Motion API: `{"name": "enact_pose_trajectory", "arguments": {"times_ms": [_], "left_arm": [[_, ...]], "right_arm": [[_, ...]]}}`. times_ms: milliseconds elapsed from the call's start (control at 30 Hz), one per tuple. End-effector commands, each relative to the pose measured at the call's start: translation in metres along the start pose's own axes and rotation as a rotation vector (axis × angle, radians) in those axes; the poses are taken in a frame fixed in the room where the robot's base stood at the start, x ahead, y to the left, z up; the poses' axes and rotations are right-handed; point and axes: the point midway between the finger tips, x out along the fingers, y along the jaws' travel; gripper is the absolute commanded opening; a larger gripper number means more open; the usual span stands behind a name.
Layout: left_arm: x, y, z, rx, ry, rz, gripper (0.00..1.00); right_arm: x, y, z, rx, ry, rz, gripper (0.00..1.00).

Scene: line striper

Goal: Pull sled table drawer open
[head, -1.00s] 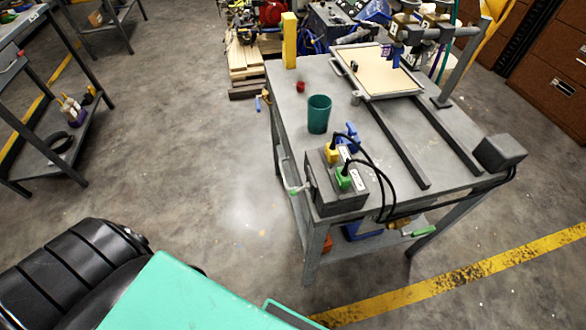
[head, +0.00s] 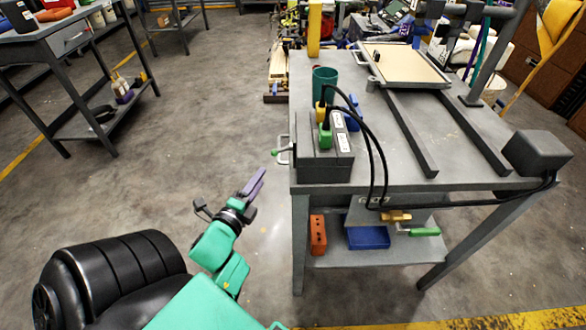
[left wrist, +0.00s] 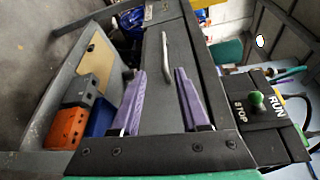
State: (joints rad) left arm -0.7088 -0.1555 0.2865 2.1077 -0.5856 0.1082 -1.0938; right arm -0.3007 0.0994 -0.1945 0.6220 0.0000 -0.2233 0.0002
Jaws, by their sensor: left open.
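The sled table (head: 370,115) is a grey workbench with two dark rails on top. Its drawer front (left wrist: 153,60) shows in the left wrist view as a grey panel, which looks flush with the table side. A pale bar handle (left wrist: 167,52) is on it. My left gripper (head: 256,184) has purple fingers, open and empty, left of the table. In the left wrist view the left gripper (left wrist: 159,78) points at the drawer, with the handle ahead between its fingers. My right gripper is not in view.
A control box (head: 324,158) with RUN and STOP labels and cables stands at the table's near left corner. A teal cup (head: 324,82) stands behind it. The lower shelf holds an orange block (head: 318,235) and a blue bin (head: 368,238). Floor left of the table is clear.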

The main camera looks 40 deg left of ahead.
Motion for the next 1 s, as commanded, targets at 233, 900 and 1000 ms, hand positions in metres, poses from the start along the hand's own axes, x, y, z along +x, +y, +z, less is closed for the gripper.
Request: {"name": "enact_pose_trajectory", "arguments": {"times_ms": [233,900,1000], "left_arm": [[0.032,-0.012,0.003,0.027,-0.004,-0.022,0.45],[0.145,-0.011,0.002,0.020,-0.003,-0.015,0.45],[0.145,-0.011,0.002,0.020,-0.003,-0.015,0.45]], "right_arm": [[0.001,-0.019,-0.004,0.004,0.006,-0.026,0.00],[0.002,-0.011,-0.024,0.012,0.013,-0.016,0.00],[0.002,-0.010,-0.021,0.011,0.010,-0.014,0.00]]}}
